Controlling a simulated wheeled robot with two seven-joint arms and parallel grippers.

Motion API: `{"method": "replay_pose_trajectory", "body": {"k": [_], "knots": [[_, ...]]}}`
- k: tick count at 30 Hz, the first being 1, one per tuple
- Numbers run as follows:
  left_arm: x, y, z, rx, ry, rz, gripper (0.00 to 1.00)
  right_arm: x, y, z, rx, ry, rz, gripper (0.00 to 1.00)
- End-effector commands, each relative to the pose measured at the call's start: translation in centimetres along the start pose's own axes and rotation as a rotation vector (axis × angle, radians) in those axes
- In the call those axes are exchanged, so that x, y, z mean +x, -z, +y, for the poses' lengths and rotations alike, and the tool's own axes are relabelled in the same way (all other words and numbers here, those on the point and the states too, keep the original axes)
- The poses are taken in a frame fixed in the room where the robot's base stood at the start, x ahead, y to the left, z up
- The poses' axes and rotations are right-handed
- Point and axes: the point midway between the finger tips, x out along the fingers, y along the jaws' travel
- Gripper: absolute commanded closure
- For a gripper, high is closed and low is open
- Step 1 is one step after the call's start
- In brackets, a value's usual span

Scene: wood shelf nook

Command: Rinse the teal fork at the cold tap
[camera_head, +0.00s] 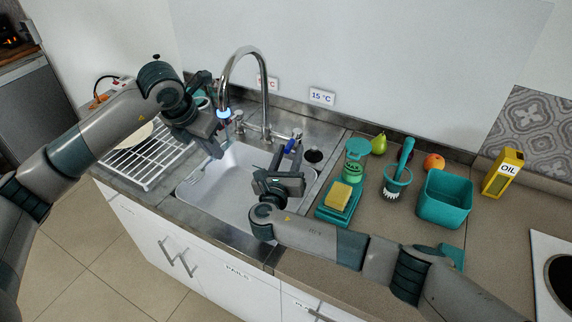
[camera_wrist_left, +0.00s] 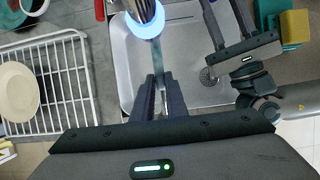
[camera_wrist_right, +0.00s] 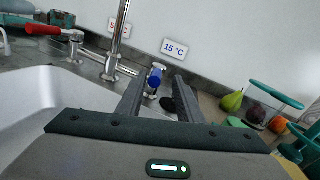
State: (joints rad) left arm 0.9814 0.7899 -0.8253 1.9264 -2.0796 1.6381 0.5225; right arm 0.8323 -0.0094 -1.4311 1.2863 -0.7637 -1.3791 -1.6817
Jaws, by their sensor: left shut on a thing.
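My left gripper (camera_head: 217,148) is shut on the teal fork (camera_wrist_left: 159,62), which points out from the fingers below the tap spout (camera_head: 223,108). The fork is hard to make out in the head view. A blue ring (camera_wrist_left: 145,22) glows at the spout mouth; I cannot clearly make out a water stream. The cold tap's blue handle (camera_head: 296,134) stands right of the spout, near the 15 °C label (camera_head: 321,96). My right gripper (camera_wrist_right: 158,92) is open, its fingers apart on either side of the blue handle (camera_wrist_right: 155,80). Contact cannot be told.
The sink (camera_head: 215,190) lies below both grippers. A red handle (camera_wrist_right: 42,30) is at the left in the right wrist view. A dish rack (camera_head: 150,160) stands left. A sponge (camera_head: 339,195), soap bottle (camera_head: 355,160), brush (camera_head: 400,170), teal bin (camera_head: 445,200) and oil tin (camera_head: 502,173) stand right.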

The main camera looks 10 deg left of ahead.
Motion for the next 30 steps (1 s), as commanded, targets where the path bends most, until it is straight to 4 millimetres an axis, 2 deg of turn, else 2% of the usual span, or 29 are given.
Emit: {"method": "replay_pose_trajectory", "body": {"k": [3,9,21,25,30], "knots": [[0.0,0.0,0.0,0.000,0.000,0.000,1.00,-2.2,0.1,-0.1,0.002,-0.001,0.002,0.67],[0.0,0.0,0.0,0.000,0.000,0.000,1.00,-4.3,0.1,-0.1,0.000,0.001,0.001,0.67],[0.0,0.0,0.0,0.000,0.000,0.000,1.00,-4.9,0.0,-0.1,0.000,0.002,0.000,0.67],[0.0,0.0,0.0,0.000,0.000,0.000,1.00,-4.8,-0.1,-0.1,0.002,0.001,-0.002,0.98],[0.0,0.0,0.0,0.000,0.000,0.000,1.00,-4.2,-1.4,0.1,0.028,-0.011,-0.024,1.00]]}}
